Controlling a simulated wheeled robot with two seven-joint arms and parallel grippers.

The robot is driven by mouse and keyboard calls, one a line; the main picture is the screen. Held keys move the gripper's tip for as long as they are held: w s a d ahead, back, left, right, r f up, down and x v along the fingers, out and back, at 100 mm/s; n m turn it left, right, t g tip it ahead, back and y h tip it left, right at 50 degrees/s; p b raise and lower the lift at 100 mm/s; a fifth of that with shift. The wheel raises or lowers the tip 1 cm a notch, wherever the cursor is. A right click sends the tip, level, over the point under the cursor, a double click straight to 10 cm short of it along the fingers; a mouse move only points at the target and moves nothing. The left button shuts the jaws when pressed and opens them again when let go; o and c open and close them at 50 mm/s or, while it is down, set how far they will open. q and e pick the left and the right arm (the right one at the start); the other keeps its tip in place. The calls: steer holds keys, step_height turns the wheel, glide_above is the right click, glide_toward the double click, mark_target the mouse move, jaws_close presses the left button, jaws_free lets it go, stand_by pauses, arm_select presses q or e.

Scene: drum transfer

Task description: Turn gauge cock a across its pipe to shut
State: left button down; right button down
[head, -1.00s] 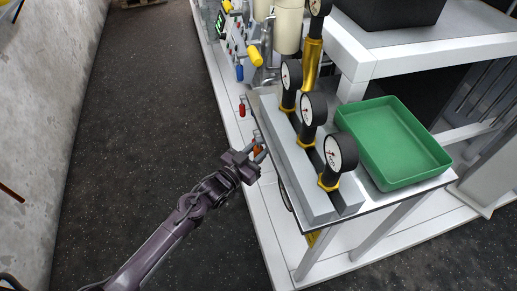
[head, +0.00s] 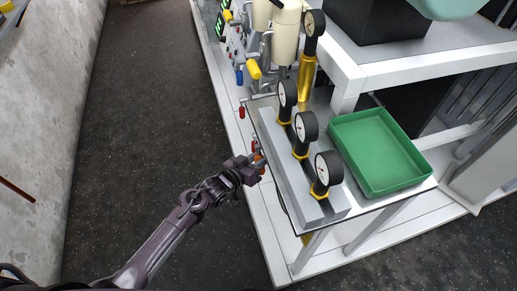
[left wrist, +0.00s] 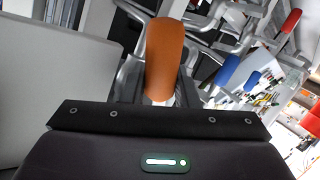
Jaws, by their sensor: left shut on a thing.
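An orange cock handle (left wrist: 165,55) stands between the fingers of my left gripper in the left wrist view, with its upper part showing above the palm. In the head view my left gripper (head: 258,163) is shut on this handle at the left side of the grey gauge block (head: 285,170). The handle is mostly hidden there, so its angle to the pipe is hard to tell. A red handle (head: 254,146) shows just beyond the gripper. Three black-rimmed gauges (head: 305,127) stand in a row on the block. No label tells which cock is a. My right gripper is out of view.
A green tray (head: 428,178) lies right of the gauges on the bench. Another gauge (head: 313,22) stands on a brass pipe behind. A yellow handle (head: 253,68) and a blue handle (head: 239,76) are farther back. The dark floor (head: 140,120) at left is clear.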

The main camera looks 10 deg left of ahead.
arm_select(q)
steer(key=shift+s+d+r+n+g+p, duration=0.1)
steer(key=shift+s+r+n+g+p, duration=0.25)
steer(key=shift+p, duration=0.6)
steer(key=shift+f+n+g+p, duration=0.1)
steer(key=shift+n+g+p, duration=0.25)
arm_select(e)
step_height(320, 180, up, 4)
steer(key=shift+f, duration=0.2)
arm_select(q)
steer(key=c, duration=1.2)
jaws_free()
steer(key=shift+o, duration=0.2)
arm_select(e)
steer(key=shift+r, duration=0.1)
